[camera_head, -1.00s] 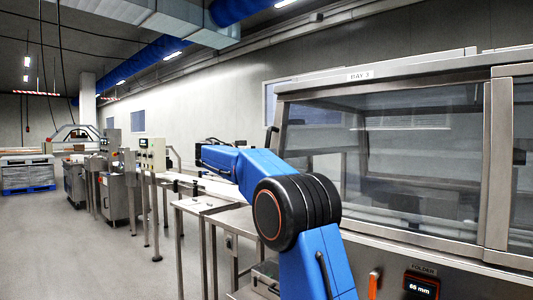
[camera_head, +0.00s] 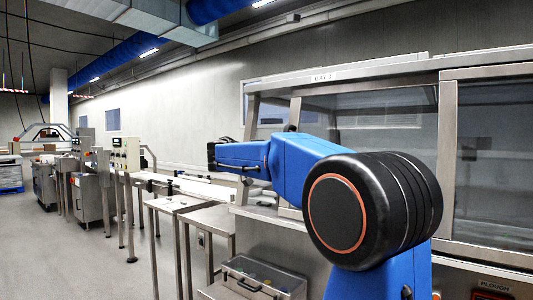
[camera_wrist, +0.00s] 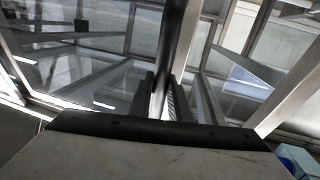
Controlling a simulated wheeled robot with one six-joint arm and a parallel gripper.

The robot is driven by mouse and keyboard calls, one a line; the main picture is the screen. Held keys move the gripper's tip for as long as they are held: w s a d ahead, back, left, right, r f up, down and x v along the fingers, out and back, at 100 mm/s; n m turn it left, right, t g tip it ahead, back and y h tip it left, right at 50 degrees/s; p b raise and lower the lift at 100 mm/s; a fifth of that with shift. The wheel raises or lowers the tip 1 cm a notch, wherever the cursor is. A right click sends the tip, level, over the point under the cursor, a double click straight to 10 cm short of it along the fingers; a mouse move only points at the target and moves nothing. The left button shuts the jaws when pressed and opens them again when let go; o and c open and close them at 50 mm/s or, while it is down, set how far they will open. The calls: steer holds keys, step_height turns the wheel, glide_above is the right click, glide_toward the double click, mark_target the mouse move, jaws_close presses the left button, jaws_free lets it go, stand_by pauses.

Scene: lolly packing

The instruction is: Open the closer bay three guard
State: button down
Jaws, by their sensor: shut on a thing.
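The bay three guard (camera_head: 385,130) is a clear panel in a steel frame under the "BAY 3" label in the head view. A narrow gap shows between the machine's slanted left post (camera_head: 249,135) and an upright frame bar (camera_head: 293,140) to its right. My gripper (camera_wrist: 163,95) is shut on the guard's dark bar handle (camera_wrist: 181,40), which runs between its fingers in the wrist view. Clear panes and steel frame bars show behind it. In the head view my blue arm covers the guard's lower part, and I cannot make out the fingers there.
A second clear guard (camera_head: 496,160) stands at the right, above a "PLOUGH" panel. A steel table (camera_head: 175,203) and a lidded clear box (camera_head: 262,277) are left of my arm. Several machines (camera_head: 75,185) line the wall further left. The grey floor (camera_head: 70,255) at the left is clear.

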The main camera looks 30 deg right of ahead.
steer(key=s+d, duration=0.3)
steer(key=s, duration=0.6)
steer(key=s+d, duration=0.3)
steer(key=s, duration=0.6)
steer(key=s+d, duration=0.4)
steer(key=s, duration=0.6)
steer(key=c, duration=1.6)
jaws_free()
steer(key=shift+d, duration=0.1)
steer(key=shift+c, duration=0.2)
steer(key=s+a, duration=0.2)
steer(key=a, duration=1.5)
steer(key=shift+s, duration=0.35)
steer(key=shift+a, duration=0.1)
